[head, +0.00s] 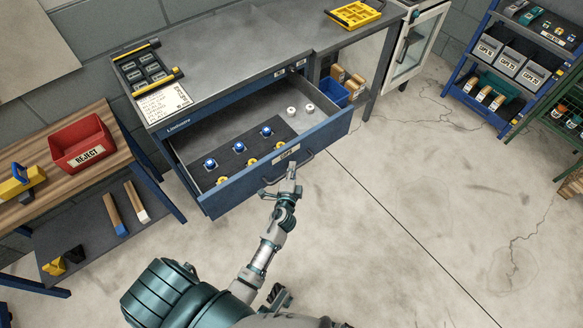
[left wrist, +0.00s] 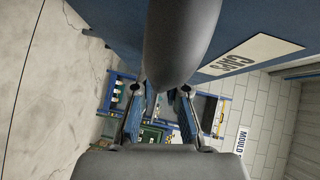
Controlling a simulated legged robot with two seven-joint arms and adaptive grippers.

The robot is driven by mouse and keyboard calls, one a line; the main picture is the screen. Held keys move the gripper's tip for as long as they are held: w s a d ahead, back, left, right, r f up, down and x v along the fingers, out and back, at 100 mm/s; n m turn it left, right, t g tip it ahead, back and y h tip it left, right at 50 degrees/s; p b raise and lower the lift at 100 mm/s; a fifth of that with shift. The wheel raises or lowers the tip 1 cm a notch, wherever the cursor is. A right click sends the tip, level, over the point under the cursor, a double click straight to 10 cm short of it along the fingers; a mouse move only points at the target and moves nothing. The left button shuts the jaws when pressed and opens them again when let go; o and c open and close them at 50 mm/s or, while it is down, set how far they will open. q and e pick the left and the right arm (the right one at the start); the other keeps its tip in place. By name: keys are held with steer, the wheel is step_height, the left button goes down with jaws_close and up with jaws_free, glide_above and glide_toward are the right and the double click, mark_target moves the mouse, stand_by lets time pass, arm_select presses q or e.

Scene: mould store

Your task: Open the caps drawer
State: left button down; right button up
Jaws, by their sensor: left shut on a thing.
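The caps drawer (head: 235,188) is a blue drawer pulled well out of the grey-topped workbench. Its front bears a CAPS label (head: 286,153), also large in the left wrist view (left wrist: 238,64). The drawer handle (head: 307,156) is a dark bar below the label; up close it fills the top middle of the left wrist view (left wrist: 178,45). My left gripper (head: 290,181) is shut on this handle, with a finger on each side of it in the left wrist view (left wrist: 162,92).
A red REJECT bin (head: 84,143) stands on a wooden table at left. A blue rack (head: 497,63) stands at back right. The floor before the drawer is clear.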

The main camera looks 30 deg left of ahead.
arm_select(q)
steer(key=shift+f, duration=0.2)
steer(key=c, duration=1.2)
jaws_free()
steer(key=shift+a, duration=0.1)
steer(key=v, duration=1.2)
steer(key=shift+f, duration=0.1)
